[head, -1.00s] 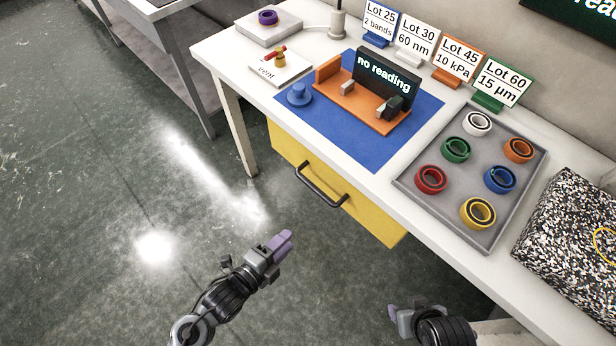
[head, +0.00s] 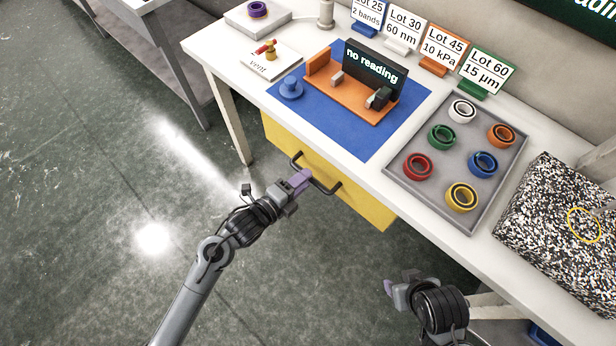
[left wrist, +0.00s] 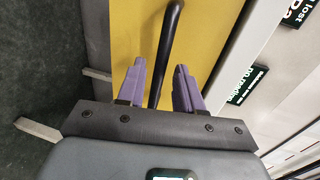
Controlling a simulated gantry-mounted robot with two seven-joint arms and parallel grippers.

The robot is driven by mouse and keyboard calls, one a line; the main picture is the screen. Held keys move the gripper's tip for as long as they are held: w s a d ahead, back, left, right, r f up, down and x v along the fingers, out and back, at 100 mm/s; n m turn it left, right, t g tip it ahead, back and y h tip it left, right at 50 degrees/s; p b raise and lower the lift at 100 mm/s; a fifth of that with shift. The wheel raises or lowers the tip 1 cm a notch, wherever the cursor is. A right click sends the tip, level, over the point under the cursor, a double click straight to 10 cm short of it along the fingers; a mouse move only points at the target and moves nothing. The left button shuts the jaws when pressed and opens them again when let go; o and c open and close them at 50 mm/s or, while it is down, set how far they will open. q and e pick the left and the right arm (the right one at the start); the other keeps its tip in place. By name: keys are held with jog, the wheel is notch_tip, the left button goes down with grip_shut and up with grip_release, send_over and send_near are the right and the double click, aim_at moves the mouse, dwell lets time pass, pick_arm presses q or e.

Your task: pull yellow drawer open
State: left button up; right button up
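The yellow drawer (head: 365,206) sits under the white workbench, and I see no gap that shows it open. Its dark bar handle (head: 326,188) is partly hidden by my left gripper (head: 301,179). In the left wrist view the two purple fingers of the left gripper (left wrist: 159,86) are apart. The handle (left wrist: 168,45) runs between them, with room on both sides, in front of the yellow drawer face (left wrist: 132,30). My right gripper (head: 391,288) is low at the right, away from the drawer; its finger gap is not clear.
The white bench (head: 222,57) overhangs the drawer. On it are a blue mat (head: 350,140) with an orange fixture, a grey tray (head: 408,188) of several coloured rings, and a speckled block (head: 545,215). The floor before the drawer is clear.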

pick_arm(q)
jog(key=shift+b+x, duration=0.35)
jog(key=shift+x, duration=0.95)
grip_shut()
